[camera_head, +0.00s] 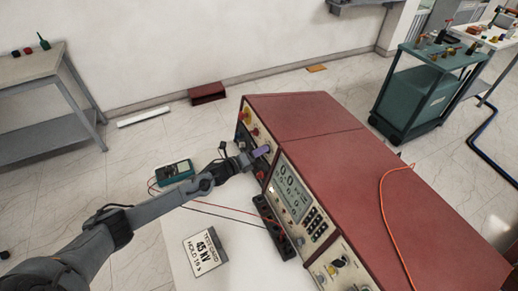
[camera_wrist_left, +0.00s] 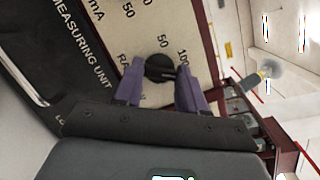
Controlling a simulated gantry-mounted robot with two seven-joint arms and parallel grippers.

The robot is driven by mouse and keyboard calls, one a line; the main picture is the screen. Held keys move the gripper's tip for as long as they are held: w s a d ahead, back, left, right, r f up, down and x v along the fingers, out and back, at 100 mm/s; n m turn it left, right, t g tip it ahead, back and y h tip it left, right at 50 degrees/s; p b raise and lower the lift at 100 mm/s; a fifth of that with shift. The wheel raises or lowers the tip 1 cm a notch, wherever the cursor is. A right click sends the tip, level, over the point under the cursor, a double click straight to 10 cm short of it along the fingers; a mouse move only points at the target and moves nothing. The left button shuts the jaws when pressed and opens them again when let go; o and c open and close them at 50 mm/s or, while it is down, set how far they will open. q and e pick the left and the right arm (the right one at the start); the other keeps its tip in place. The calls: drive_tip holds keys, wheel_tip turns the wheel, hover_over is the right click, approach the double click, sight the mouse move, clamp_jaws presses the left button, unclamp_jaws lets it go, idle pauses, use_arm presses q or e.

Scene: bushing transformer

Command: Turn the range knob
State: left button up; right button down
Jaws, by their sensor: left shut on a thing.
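The range knob (camera_wrist_left: 160,68) is a round black knob on the cream panel of the measuring unit, with the numbers 50 and 100 printed around it. My left gripper (camera_wrist_left: 158,82) has its two purple fingers on either side of the knob and is shut on it. The knob is hidden there behind the fingers. My right gripper is not in view.
A black block (camera_head: 272,226) stands by the console's front. A green cart (camera_head: 425,90) stands at the back right.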

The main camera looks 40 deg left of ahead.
use_arm(q)
drive_tip(key=shift+w+r+n+g+p, duration=0.1)
drive_tip(key=shift+n+g+p, duration=1)
drive_tip(key=shift+n, duration=1.8)
drive_tip(key=shift+r+n+g+p, duration=0.15)
drive_tip(key=shift+n+g+p, duration=0.3)
drive_tip(key=shift+n+p, duration=1.85)
drive_tip(key=shift+w+r+n+g+p, duration=0.1)
drive_tip(key=shift+n+g+p, duration=0.65)
drive_tip(key=shift+n, duration=2.75)
drive_tip(key=shift+s, duration=0.1)
drive_tip(key=o, duration=1.1)
drive_tip(key=shift+c, duration=0.2)
drive_tip(key=shift+s, duration=0.1)
